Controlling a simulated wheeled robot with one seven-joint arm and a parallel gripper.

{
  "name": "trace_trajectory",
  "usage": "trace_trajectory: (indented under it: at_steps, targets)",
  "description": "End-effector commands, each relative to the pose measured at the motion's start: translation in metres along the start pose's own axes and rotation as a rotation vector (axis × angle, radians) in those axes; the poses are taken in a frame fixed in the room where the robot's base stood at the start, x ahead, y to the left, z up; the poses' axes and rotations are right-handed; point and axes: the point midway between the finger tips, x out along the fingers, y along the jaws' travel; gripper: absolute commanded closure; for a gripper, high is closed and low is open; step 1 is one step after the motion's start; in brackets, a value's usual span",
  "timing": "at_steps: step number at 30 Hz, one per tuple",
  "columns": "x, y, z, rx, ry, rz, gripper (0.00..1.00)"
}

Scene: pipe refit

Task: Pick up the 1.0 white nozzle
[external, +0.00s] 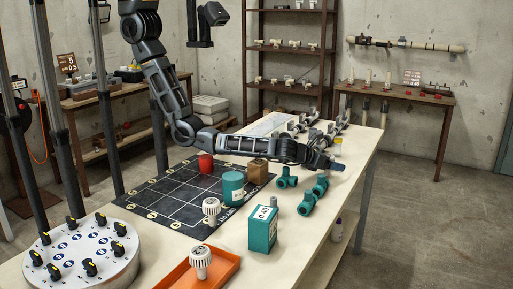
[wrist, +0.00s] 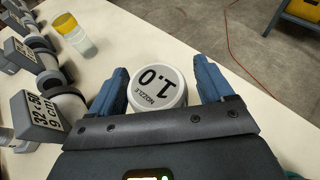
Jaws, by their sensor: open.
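The 1.0 white nozzle (wrist: 158,86) shows in the wrist view, with its round top reading "NOZZLE 1.0". It sits between the two blue fingers of my gripper (wrist: 157,76). The fingers are open, with a visible gap on the left side of the nozzle and a gap on the right. In the external view my gripper (external: 326,163) is low over the right part of the table (external: 322,232), and I cannot make out the 1.0 nozzle there. The nozzle's lower part is hidden by my gripper.
Teal pipe fittings (external: 306,204) lie just in front of my gripper. A yellow-and-white jar (wrist: 76,32) and grey labelled fittings (wrist: 40,118) stand to the left in the wrist view. Two other white nozzles (external: 211,208) stand nearer the front, one on an orange tray (external: 226,264).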

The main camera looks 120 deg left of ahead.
Motion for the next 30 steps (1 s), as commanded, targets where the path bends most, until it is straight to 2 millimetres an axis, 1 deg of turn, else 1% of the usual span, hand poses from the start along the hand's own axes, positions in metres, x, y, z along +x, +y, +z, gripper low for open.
trace_trajectory:
  at_steps: [2, 3, 19, 20, 26, 30]
  targets:
    - [-0.0002, 0.0001, 0.0, 0.0, 0.0, 0.0, 0.2]
    - [-0.0002, 0.0001, -0.0001, 0.0, 0.0, 0.0, 0.21]
    - [-0.0005, 0.0001, -0.0001, 0.0, 0.0, 0.0, 0.72]
    - [-0.0005, 0.0001, 0.0, 0.0, 0.0, 0.0, 0.74]
    - [-0.0006, 0.0001, 0.0003, 0.0, 0.0, 0.0, 0.74]
    - [-0.0022, 0.0001, 0.0047, -0.001, -0.001, 0.0, 0.74]
